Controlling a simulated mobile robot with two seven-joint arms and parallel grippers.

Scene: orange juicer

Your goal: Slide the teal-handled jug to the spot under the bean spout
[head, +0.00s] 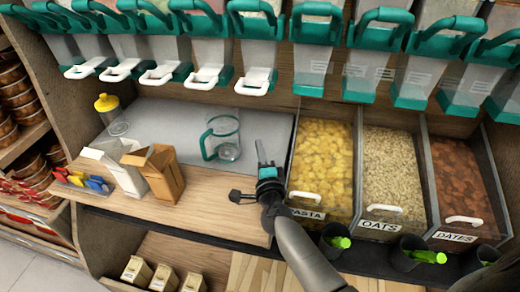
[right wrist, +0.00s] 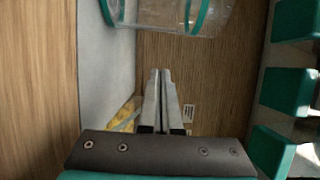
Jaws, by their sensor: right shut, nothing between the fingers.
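The clear jug with a teal handle and rim (head: 226,150) stands upright on the grey counter panel, with its handle toward the left. It also shows at the top of the right wrist view (right wrist: 170,16), partly cut off. My right gripper (head: 261,150) is just right of the jug, apart from it, with its fingers shut and empty. The fingers also show in the right wrist view (right wrist: 161,75). A row of teal dispensers hangs above the jug; one with a white spout lever (head: 257,80) is nearest above it. I cannot tell which holds beans. My left gripper is not in view.
A yellow-topped bottle (head: 107,108), a white carton (head: 118,165) and a brown carton (head: 158,172) stand at the counter's left. Bins of pasta (head: 322,155), oats (head: 392,165) and dates (head: 462,175) lie to the right.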

